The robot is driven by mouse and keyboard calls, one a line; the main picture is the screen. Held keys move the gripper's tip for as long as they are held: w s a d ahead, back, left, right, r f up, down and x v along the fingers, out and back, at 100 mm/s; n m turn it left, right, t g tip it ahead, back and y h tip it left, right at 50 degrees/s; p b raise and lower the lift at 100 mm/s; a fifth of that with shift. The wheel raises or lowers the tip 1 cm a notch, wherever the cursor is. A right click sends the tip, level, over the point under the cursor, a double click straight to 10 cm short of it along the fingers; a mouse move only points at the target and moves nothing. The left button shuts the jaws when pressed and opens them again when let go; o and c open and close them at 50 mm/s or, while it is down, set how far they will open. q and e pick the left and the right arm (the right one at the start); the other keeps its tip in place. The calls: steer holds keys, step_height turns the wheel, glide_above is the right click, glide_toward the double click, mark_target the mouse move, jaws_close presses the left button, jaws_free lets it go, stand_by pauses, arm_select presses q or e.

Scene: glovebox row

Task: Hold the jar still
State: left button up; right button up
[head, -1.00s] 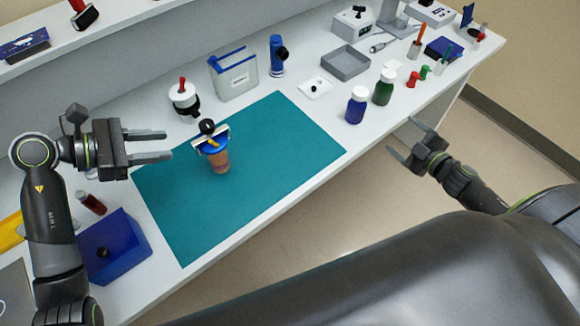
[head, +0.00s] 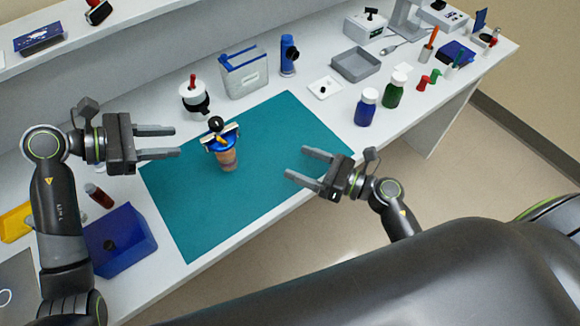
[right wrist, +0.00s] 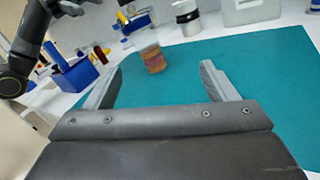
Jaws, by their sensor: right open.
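The jar (head: 228,160) has an orange-brown body and a blue lid. It stands upright on the teal mat (head: 285,130), with a yellow, white and black tool over its lid. The jar body also shows in the right wrist view (right wrist: 153,58), ahead of and between the two fingers but apart from them. My left gripper (head: 178,142) is open and empty, its fingertips just left of the jar. My right gripper (head: 296,162) is open and empty over the mat's right front part, to the right of the jar with a clear gap.
A blue bin (head: 118,240) and a small red-brown vial (head: 99,195) lie at the left. A white pot (head: 194,97) and a grey-white container (head: 243,72) stand behind the mat. Blue (head: 366,107) and green (head: 395,90) bottles stand at the right. The mat around the jar is clear.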

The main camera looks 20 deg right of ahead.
mark_target(222, 146)
steer(key=a+n+g, duration=0.1)
steer(key=a+n, duration=0.2)
steer(key=a, duration=0.1)
steer(key=shift+n+y, duration=0.4)
steer(key=x, duration=1.7)
steer(key=shift+w, duration=0.1)
steer(key=c, duration=1.3)
